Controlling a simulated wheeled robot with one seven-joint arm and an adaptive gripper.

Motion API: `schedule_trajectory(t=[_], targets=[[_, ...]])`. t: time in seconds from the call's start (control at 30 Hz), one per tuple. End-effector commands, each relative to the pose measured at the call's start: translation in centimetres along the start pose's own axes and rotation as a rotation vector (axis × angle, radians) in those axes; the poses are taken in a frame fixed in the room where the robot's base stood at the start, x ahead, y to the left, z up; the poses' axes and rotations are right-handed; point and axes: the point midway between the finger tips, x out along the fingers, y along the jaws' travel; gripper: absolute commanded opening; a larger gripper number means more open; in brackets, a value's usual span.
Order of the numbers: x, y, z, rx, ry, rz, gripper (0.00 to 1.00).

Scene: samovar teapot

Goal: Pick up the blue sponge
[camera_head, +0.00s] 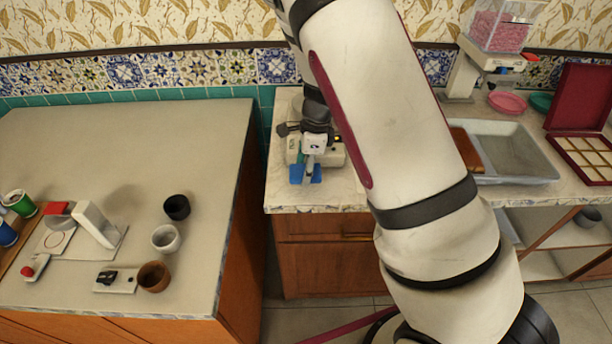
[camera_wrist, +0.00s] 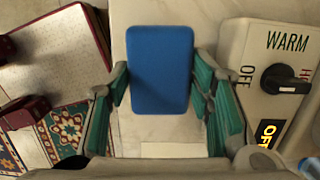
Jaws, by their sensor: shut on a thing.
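The blue sponge (camera_wrist: 160,68) is a blue rounded block between the two green-padded fingers of my gripper (camera_wrist: 162,90) in the wrist view. Both fingers touch its sides, so my gripper is shut on it. In the head view, my gripper (camera_head: 307,172) is over the front left of the middle counter (camera_head: 345,195), with blue showing at its tip. From these views I cannot tell whether the sponge is lifted clear of the counter.
A control box (camera_wrist: 270,75) marked WARM and OFF, with a black knob, stands close on the right in the wrist view. The left counter (camera_head: 60,130) holds cups (camera_head: 165,238). A grey basin (camera_head: 515,150) is at right.

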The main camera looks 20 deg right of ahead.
Motion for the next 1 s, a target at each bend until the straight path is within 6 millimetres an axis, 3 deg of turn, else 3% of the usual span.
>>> schedule_trajectory(t=[0.6, 0.8, 1.0], targets=[[-2.5, 11.5, -7.2, 0.003, -0.002, -0.001, 0.29], [-2.9, 13.1, -8.2, 0.001, 0.000, -0.001, 0.29], [-2.9, 13.4, -8.5, 0.000, 0.000, 0.000, 0.29]])
